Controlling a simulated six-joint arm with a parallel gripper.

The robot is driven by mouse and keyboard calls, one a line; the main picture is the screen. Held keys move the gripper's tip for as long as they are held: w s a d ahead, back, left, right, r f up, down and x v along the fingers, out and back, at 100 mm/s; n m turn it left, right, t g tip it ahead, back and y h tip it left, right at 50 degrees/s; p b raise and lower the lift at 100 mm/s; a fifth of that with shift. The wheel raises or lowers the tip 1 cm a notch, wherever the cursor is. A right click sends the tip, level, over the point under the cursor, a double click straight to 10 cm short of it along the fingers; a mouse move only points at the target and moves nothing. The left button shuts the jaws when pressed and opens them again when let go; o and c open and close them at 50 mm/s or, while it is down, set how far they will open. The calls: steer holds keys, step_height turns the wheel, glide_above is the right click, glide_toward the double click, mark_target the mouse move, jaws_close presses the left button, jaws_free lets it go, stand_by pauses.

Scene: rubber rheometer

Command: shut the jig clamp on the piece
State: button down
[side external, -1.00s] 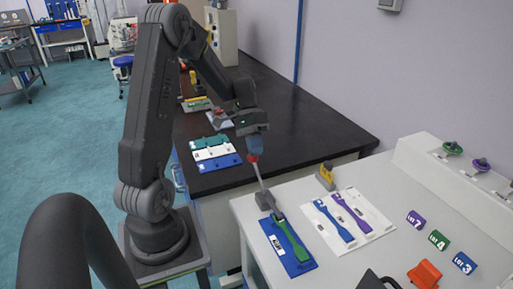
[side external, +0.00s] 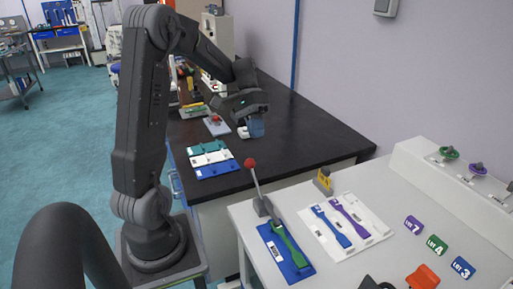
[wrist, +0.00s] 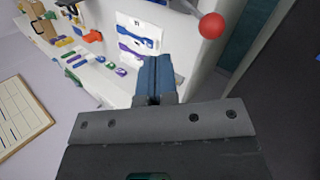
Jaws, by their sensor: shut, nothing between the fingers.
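The green piece (side external: 287,243) lies along the blue jig (side external: 298,266) near the front left of the light bench. The jig clamp's grey base (side external: 263,207) sits at the far end of the piece. Its lever stands up steeply, leaning a little left, with a red ball knob (side external: 250,162) on top. The knob also shows at the upper right of the wrist view (wrist: 211,25). My gripper (side external: 257,128), with blue fingers, is shut and empty, above and beyond the knob and apart from it. In the wrist view the finger tips (wrist: 153,65) meet, left of the knob.
A white tray (side external: 376,228) with blue and purple pieces lies right of the jig. A yellow-and-grey block (side external: 323,181) stands behind it. Lot tags and an orange object (side external: 423,277) are farther right. White, teal and blue boards lie on the black bench (side external: 300,140).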

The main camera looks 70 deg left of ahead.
steer(key=shift+v, duration=2.35)
steer(key=shift+r, duration=0.1)
steer(key=s+d+r+m+t+y, duration=0.1)
steer(key=s+d+t+y, duration=0.2)
steer(key=d, duration=0.8)
steer(key=s+d+r+m+t+y, duration=0.1)
steer(key=s+d+t+y, duration=0.2)
steer(key=s+d, duration=0.5)
steer(key=d+y, duration=0.1)
steer(key=d, duration=0.2)
steer(key=shift+d+m+t, duration=0.3)
steer(key=shift+d+m, duration=0.05)
steer(key=shift+m, duration=0.05)
